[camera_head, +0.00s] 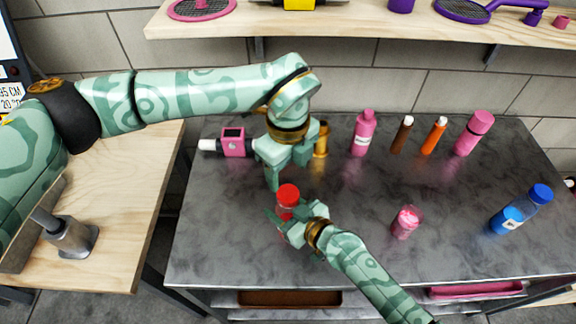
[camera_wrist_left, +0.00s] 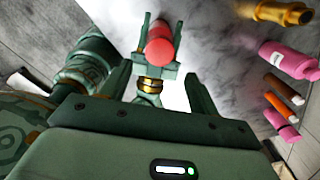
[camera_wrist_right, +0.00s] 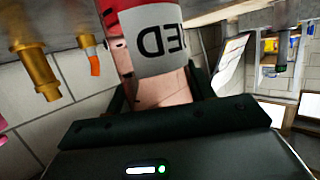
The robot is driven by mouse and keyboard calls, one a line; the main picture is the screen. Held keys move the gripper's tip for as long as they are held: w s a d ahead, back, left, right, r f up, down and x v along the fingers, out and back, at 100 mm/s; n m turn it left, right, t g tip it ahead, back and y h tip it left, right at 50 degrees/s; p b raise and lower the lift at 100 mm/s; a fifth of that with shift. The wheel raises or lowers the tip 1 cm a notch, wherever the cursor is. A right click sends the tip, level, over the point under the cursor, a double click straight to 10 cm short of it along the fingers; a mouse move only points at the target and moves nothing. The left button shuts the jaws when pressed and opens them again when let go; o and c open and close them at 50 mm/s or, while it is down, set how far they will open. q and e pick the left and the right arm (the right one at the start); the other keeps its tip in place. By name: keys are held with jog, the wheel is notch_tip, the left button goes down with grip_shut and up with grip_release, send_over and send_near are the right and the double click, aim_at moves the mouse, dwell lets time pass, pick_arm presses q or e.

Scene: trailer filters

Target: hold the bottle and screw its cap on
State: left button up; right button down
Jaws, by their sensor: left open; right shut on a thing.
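The bottle, with a white label (camera_wrist_right: 160,40) and a pinkish clear body, stands between the fingers of my right gripper (camera_head: 296,214). That gripper is shut on it; the hand hides much of its body in the head view. The red cap (camera_head: 288,194) is at the bottle's top and also shows in the left wrist view (camera_wrist_left: 159,52); I cannot tell how firmly it sits. My left gripper (camera_head: 284,172) is open and empty, just above and behind the cap. Its fingers (camera_wrist_left: 155,84) point down, apart from the cap.
Behind stand a pink boxy device (camera_head: 234,142), a gold cylinder (camera_head: 321,140), pink bottles (camera_head: 363,133) (camera_head: 474,132), and brown (camera_head: 402,134) and orange (camera_head: 434,134) tubes. A pink jar (camera_head: 406,221) and blue bottle (camera_head: 520,211) stand right. The metal tabletop (camera_head: 220,230) is clear at left.

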aim_at(288, 193)
pick_arm(q)
jog(key=shift+f, duration=4)
jog(key=shift+c, duration=0.3)
jog(key=c, duration=0.9)
jog(key=m, duration=1)
jog(key=shift+m, duration=0.4)
jog(key=m, duration=0.8)
jog(key=shift+m, duration=0.4)
